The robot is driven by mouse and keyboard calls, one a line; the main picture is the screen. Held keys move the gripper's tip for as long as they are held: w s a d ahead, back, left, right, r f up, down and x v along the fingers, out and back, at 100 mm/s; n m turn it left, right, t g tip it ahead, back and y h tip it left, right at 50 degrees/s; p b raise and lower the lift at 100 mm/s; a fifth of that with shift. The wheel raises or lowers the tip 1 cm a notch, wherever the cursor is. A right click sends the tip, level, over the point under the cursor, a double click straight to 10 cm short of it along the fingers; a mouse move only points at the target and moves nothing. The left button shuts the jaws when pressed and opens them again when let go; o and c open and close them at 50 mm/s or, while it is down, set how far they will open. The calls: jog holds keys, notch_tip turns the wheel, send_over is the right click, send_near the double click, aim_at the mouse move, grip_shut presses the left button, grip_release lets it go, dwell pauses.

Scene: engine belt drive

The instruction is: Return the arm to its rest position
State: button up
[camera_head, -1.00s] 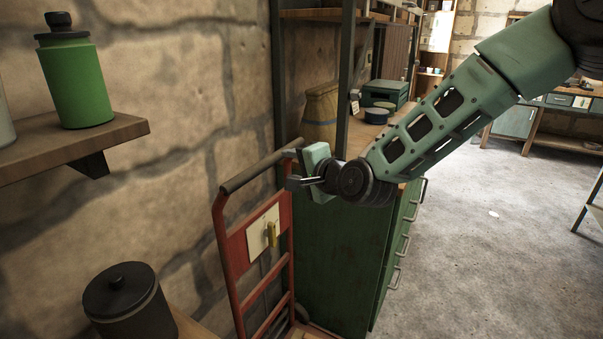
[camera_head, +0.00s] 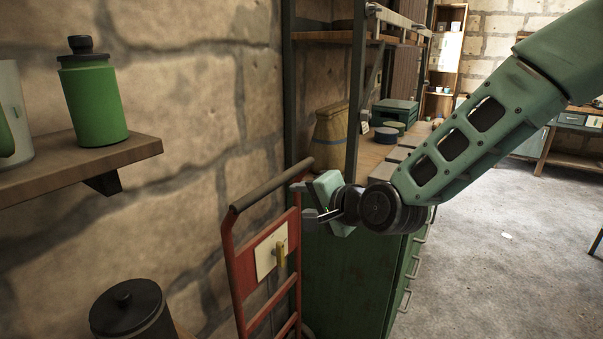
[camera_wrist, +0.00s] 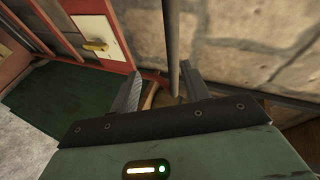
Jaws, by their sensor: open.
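My gripper (camera_head: 305,201) is at the end of my green arm, which reaches in from the upper right of the head view. It is beside the upper right end of the red hand truck's dark handle. In the wrist view my gripper (camera_wrist: 160,88) shows two separated fingers with nothing held between them. The red hand truck (camera_head: 241,262) stands against the stone wall, with a pale panel and yellow latch on it. In the wrist view the hand truck (camera_wrist: 118,35) shows at the upper left. Whether a finger touches the handle I cannot tell.
A green cabinet (camera_head: 345,275) stands behind and below my gripper. A wooden shelf (camera_head: 60,165) at left holds a green bottle (camera_head: 93,100). A dark lidded pot (camera_head: 130,312) is at the lower left. Open concrete floor (camera_head: 490,260) lies to the right.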

jog(key=s+a+f+n+g+h, duration=0.1)
jog(key=s+n+g, duration=0.35)
jog(key=s, duration=0.45)
jog(key=s+d+n+g+h+p, duration=0.1)
jog(key=s+d+n+g+h, duration=0.2)
jog(key=s, duration=0.9)
jog(key=s+d+n+g+h+p, duration=0.1)
jog(key=s+d+n+g+h, duration=0.2)
jog(key=s+d+n, duration=0.5)
jog(key=s+d, duration=0.1)
jog(key=s, duration=0.4)
jog(key=shift+s+d+r+h+p, duration=0.15)
jog(key=shift+s+r+h+p, duration=0.1)
jog(key=shift+h+p, duration=0.15)
jog(key=shift+g, duration=0.25)
jog(key=shift+w+f, duration=0.2)
jog(key=shift+w, duration=0.55)
